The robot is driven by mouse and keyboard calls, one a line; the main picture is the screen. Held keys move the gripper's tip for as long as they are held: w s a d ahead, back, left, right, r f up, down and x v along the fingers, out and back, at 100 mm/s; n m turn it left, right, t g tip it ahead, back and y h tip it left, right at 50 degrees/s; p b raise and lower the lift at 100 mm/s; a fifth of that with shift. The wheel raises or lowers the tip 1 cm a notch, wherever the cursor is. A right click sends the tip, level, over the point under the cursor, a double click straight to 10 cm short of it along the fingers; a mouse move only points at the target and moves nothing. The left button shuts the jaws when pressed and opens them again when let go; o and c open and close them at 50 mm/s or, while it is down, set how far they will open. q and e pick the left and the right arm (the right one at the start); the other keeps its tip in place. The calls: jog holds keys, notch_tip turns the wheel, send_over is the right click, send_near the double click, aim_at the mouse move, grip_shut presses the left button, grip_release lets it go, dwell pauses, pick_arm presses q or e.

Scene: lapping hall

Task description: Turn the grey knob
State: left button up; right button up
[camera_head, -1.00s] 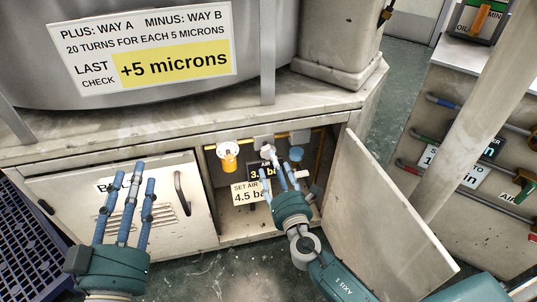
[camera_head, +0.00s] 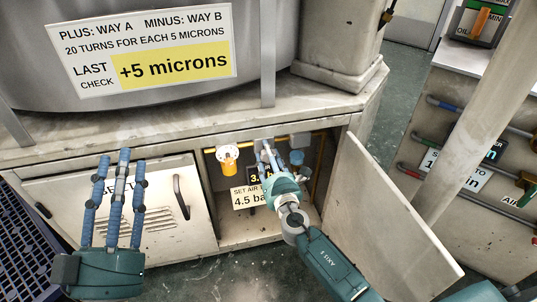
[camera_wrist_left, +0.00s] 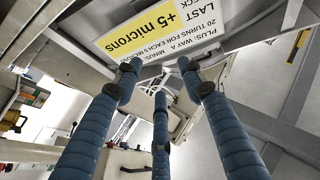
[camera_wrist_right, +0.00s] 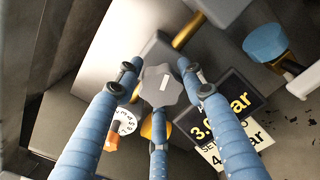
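The grey knob (camera_wrist_right: 160,86) is lobed, with a pale mark on its face, in the middle of the right wrist view. My right gripper (camera_wrist_right: 158,75) has its three fingers spread around the knob; I cannot tell whether they touch it. In the head view my right gripper (camera_head: 266,146) reaches into the open cabinet, hiding the knob. A dark display (camera_wrist_right: 222,112) starts with 3 and is partly covered by a finger. A sign (camera_head: 247,197) below it reads set air 4.5 bar. My left gripper (camera_head: 120,162) is open and empty before the closed cabinet door.
The open cabinet door (camera_head: 375,215) stands right of my right arm. The closed door (camera_head: 165,205) has a handle. The machine top (camera_head: 180,128) overhangs the cabinet.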

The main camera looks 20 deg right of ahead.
jog(key=shift+d+r, duration=0.15)
jog(key=shift+c, duration=0.9)
